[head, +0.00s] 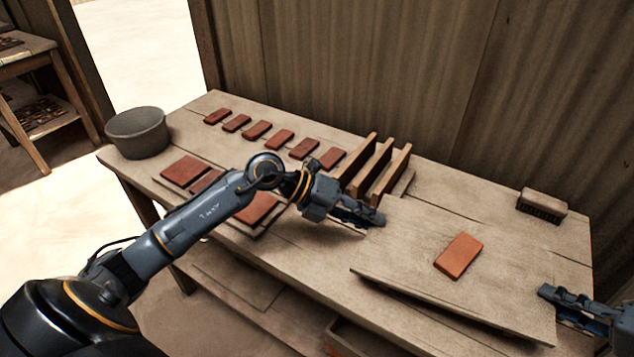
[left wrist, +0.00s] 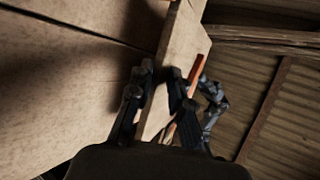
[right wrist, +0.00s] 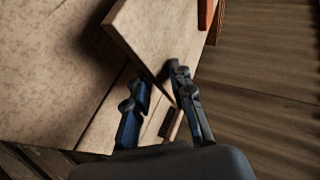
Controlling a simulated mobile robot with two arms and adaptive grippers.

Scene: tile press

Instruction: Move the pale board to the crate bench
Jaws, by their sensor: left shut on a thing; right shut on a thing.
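The pale board (head: 400,262) is over the right part of the workbench, with one red-brown tile (head: 458,256) lying flat on it. A dark shadow lies under its near edge, so it looks slightly raised. My left gripper (head: 366,216) is shut on the board's left edge; in the left wrist view the board (left wrist: 157,112) runs between its fingers. My right gripper (head: 556,304) is shut on the board's right end, and the board's corner (right wrist: 150,45) shows between its fingers in the right wrist view. I cannot tell which piece of furniture is the crate bench.
The workbench (head: 440,205) holds several red tiles (head: 257,130), a wooden rack (head: 372,168) with upright slats, a brush (head: 542,204) and a grey bucket (head: 138,132). A corrugated wall stands close behind. Another wooden table (head: 25,48) with a lower shelf stands far left across pale floor.

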